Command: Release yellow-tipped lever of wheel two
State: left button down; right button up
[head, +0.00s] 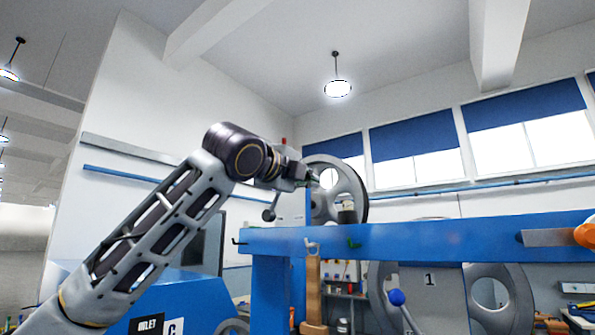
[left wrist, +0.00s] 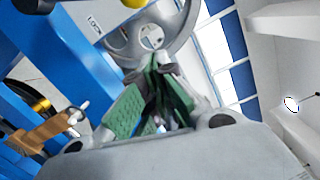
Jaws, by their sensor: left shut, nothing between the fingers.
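A yellow ball tip (left wrist: 134,3) shows at the top edge of the left wrist view, cut off by the frame; its lever is mostly out of view. A grey spoked wheel (left wrist: 185,25) lies behind the fingertips there. In the head view a grey wheel (head: 355,185) stands above the blue beam; its number cannot be read. My left gripper (head: 312,178) is in front of that wheel's left side. In the left wrist view my left gripper (left wrist: 162,65) has its green-padded fingers together at the tips and empty, apart from the yellow tip. My right gripper is not in view.
A blue beam (head: 440,240) with small hooks crosses below the gripper. Under it stand a plate marked 1 (head: 430,290) and a blue-tipped lever (head: 397,298). A dark-balled lever (head: 268,214) hangs left of the wheel. An orange part (head: 587,233) is at the right edge.

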pick_arm(q)
jog(key=w+a, duration=0.1)
jog(key=w+a+r+p, duration=0.1)
jog(key=shift+w+a, duration=0.25)
jog(key=shift+a, duration=0.15)
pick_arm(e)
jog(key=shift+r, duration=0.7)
pick_arm(q)
jog(key=shift+s, duration=0.1)
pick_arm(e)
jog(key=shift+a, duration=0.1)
